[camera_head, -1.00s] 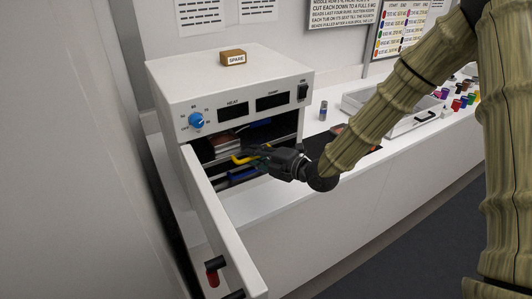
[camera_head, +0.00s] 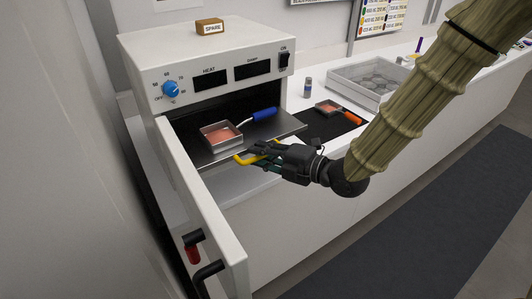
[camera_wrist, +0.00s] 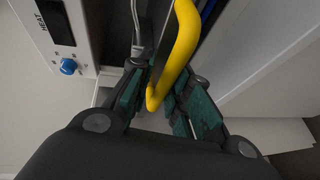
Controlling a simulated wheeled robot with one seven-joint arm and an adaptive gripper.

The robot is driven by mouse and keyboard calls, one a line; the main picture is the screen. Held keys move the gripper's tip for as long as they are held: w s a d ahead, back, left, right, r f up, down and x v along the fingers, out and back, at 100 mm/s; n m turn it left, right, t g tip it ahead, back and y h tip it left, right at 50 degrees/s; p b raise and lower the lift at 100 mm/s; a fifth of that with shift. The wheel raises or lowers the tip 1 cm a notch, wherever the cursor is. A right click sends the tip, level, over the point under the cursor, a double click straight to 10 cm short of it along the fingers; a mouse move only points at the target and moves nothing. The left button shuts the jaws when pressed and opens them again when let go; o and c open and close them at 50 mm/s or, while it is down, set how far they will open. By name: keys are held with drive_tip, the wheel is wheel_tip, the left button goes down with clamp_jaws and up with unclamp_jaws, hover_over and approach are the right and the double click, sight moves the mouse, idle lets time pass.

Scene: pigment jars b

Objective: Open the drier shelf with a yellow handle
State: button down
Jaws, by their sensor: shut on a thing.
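The drier (camera_head: 215,60) is a white box with a blue dial, and its door (camera_head: 200,200) stands swung open to the left. A dark metal shelf (camera_head: 262,131) extends out of its front. The shelf's yellow handle (camera_head: 250,159) is at the shelf's front edge. My gripper (camera_head: 272,153) is shut on the yellow handle, with its green-padded fingers on either side. In the wrist view the yellow handle (camera_wrist: 179,50) runs down between the fingers (camera_wrist: 160,100). A square metal pan (camera_head: 221,136) with reddish contents and a blue handle (camera_head: 259,115) rests on the shelf.
A similar pan (camera_head: 329,107) with an orange handle lies on a black mat (camera_head: 325,124) on the counter at right. Behind it are a small jar (camera_head: 308,87) and a clear-topped tray (camera_head: 372,85). A SPARE block (camera_head: 210,27) sits on the drier.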

drive_tip(key=shift+s+f, duration=0.25)
drive_tip(key=shift+f, duration=0.3)
drive_tip(key=c, duration=1.5)
unclamp_jaws()
drive_tip(key=shift+w, duration=0.2)
drive_tip(key=shift+r, duration=0.1)
drive_tip(key=shift+w+r, duration=0.1)
drive_tip(key=shift+r, duration=0.05)
drive_tip(key=v, duration=1.2)
drive_tip(key=shift+w, duration=0.1)
